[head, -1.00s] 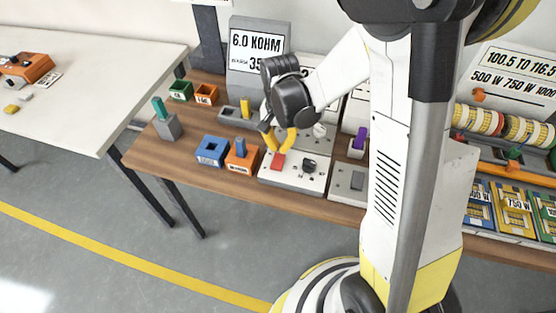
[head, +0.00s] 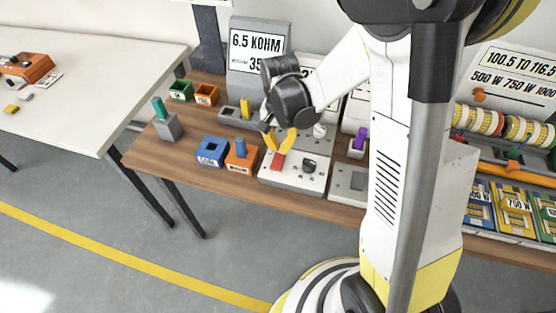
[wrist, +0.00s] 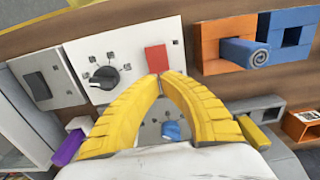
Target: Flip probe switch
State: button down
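The red switch (head: 277,160) sits on a white panel (head: 306,174) on the wooden bench. In the wrist view the red switch (wrist: 156,58) is just beyond my fingertips. My gripper (head: 277,150) has yellow fingers pointing down at the panel, with the tips brought together. In the wrist view my gripper (wrist: 161,76) is shut with nothing visible between the tips. The tips are at the near edge of the red switch; I cannot tell if they touch it. A black rotary knob (wrist: 104,78) is on the same panel.
A blue box (head: 211,152) and an orange box with a blue peg (head: 241,158) stand left of the panel. A grey block with a green peg (head: 168,127) is farther left. A display (head: 257,50) reading 6.5 KOHM stands behind.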

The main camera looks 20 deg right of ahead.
aim_at(279, 156)
jog(key=shift+f+b, duration=1.55)
jog(key=shift+f, duration=0.25)
dwell(0.6)
jog(key=shift+r, duration=0.1)
notch_tip(279, 156, up, 7)
jog(key=p, duration=0.5)
dwell(0.6)
jog(key=shift+s+r, duration=0.1)
jog(key=shift+r, duration=0.2)
jog(key=s+r+n+t+b, duration=0.4)
jog(key=s+r+n+t, duration=0.3)
jog(key=s+r, duration=0.4)
jog(key=shift+s, duration=0.75)
